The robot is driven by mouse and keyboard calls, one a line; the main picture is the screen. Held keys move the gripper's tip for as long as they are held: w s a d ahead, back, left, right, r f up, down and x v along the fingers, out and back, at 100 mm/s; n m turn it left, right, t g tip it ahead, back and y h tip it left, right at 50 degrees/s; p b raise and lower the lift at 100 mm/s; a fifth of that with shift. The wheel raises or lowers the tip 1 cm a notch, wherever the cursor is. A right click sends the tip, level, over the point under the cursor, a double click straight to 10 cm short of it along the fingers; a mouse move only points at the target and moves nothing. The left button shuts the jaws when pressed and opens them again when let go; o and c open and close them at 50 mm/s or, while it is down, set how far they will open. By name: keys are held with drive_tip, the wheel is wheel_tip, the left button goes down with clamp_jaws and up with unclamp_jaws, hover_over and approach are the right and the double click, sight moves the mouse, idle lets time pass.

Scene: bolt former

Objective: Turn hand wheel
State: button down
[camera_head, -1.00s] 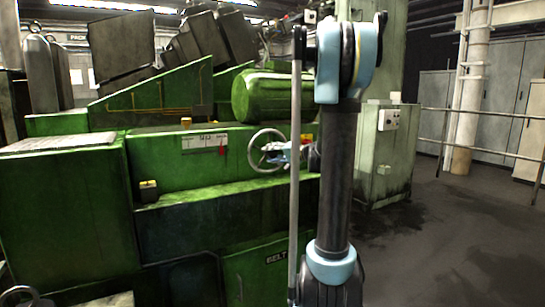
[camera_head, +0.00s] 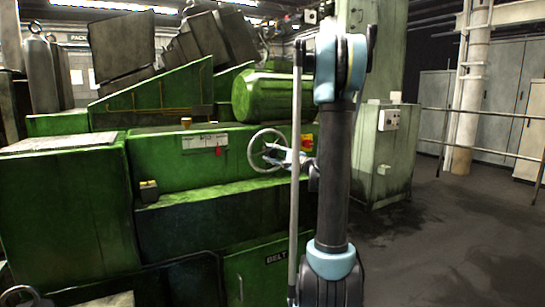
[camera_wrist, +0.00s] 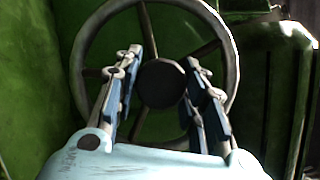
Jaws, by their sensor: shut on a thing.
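The hand wheel (camera_head: 251,146) is a grey metal rim with spokes on the front of the green machine, left of my arm in the head view. In the wrist view its dark round hub (camera_wrist: 162,84) is near the middle, with the rim around it. My gripper (camera_wrist: 163,62) reaches in from below in that view, one blue-sided finger on each side of the hub. In the head view my gripper (camera_head: 276,154) is at the wheel's right side. It is shut on the wheel, but the exact finger contact is not clear.
The green machine (camera_head: 65,205) fills the left and middle. A yellow and red switch (camera_head: 306,142) is just right of the wheel. A pale cabinet (camera_head: 385,165) stands behind my arm. Open dark floor (camera_head: 450,245) lies at the right, with a railing (camera_head: 480,112) behind.

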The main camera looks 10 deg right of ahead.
drive_tip(key=shift+f+m, duration=0.15)
drive_tip(key=shift+m, duration=0.15)
drive_tip(key=c, duration=1)
unclamp_jaws()
drive_tip(key=shift+d, duration=0.1)
drive_tip(key=v, duration=1.1)
drive_tip(key=shift+s+d+f, duration=0.2)
drive_tip(key=shift+s+d, duration=0.05)
